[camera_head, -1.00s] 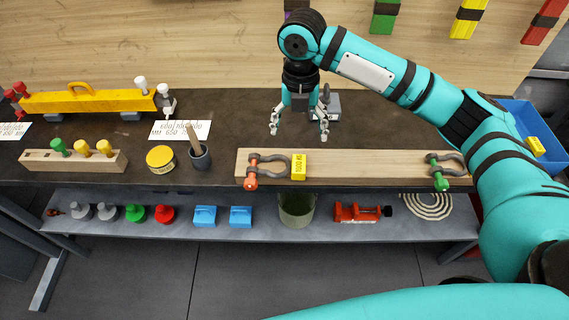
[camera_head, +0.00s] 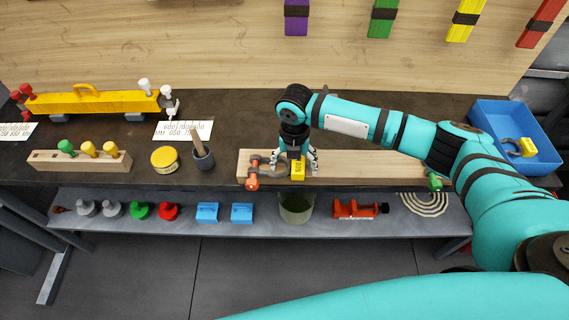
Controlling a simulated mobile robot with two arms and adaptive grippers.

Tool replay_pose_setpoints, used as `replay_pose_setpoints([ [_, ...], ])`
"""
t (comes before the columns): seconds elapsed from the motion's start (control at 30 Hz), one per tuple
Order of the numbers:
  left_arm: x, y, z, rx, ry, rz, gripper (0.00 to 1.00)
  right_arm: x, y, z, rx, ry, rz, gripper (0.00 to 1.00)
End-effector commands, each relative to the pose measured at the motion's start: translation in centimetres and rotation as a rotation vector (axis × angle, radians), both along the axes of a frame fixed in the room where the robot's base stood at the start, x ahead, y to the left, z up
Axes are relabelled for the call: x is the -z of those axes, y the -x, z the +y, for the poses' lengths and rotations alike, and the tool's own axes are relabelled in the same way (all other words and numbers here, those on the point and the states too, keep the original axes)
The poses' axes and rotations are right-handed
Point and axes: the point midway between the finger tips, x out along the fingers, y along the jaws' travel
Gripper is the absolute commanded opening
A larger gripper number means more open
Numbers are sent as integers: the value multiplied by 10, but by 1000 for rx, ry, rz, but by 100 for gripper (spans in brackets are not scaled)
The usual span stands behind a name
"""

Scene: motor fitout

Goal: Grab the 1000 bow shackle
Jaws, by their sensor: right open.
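A grey bow shackle with an orange pin (camera_head: 253,178) lies at the left end of a wooden beam (camera_head: 370,166). Its yellow tag (camera_head: 298,171) reads 1000 KG in the earlier frame. My right gripper (camera_head: 297,165) is open, pointing down at the yellow tag and the bow end of this shackle; its fingers are around or just above the tag, and contact cannot be told. A second shackle with a green pin (camera_head: 435,182) sits at the beam's right end, partly hidden by my right arm. My left gripper is out of view.
A yellow tin (camera_head: 165,159), a dark cup with a stick (camera_head: 203,157) and a peg block (camera_head: 80,161) stand left of the beam. A lower shelf (camera_head: 330,222) holds several items.

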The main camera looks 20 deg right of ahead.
Motion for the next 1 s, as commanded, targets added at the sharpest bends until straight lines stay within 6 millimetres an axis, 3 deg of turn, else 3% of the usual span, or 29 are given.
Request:
replay_pose_setpoints([
  [0.2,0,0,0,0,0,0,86,1,0,0,0,0,-1,83],
  [0.83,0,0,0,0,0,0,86,0,0,0,0,-1,-1,1],
  [1.0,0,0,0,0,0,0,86,-1,-1,1,0,-2,-4,0],
])
